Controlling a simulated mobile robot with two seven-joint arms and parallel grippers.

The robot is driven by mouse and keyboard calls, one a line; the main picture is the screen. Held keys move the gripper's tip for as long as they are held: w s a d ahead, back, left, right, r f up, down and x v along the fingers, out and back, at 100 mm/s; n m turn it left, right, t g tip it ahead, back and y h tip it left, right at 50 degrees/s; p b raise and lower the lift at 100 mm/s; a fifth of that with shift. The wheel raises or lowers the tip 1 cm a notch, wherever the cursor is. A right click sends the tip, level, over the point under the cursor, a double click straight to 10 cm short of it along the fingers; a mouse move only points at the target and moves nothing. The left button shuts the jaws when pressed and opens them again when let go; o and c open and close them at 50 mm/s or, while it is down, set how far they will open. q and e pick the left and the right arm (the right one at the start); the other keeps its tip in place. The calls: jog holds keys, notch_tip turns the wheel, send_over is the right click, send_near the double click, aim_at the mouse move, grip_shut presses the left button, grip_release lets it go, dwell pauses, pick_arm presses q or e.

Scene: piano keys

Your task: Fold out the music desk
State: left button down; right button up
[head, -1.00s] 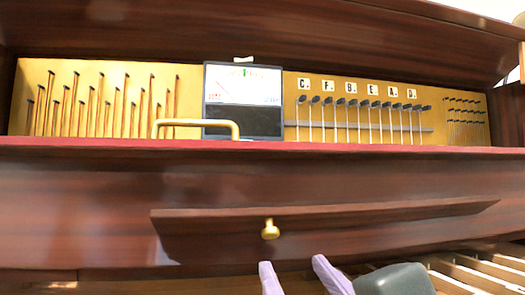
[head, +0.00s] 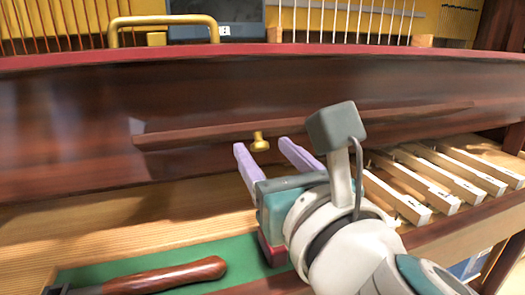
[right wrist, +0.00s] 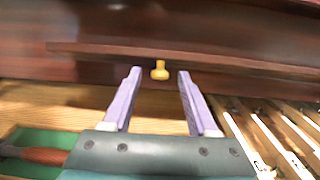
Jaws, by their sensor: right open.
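The music desk (head: 330,130) is a dark reddish wooden panel on the front of the piano, with a small brass knob (head: 260,141) near its middle. In the right wrist view the knob (right wrist: 160,70) shows just beyond my fingertips, between them in the picture. My right gripper (head: 262,148) is open, its two purple fingers pointing at the knob from the front and below. I see no contact between fingers and knob. My left gripper is not in view.
White piano keys (head: 440,175) lie to the right, below the panel. A wooden-handled tool (head: 165,275) lies on green felt (head: 120,265) at the lower left. A brass handle (head: 165,20), a tuner device (head: 215,15) and tuning pins stand above the red-edged ledge.

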jog(key=shift+x, duration=0.8)
jog(key=shift+c, duration=0.4)
grip_shut()
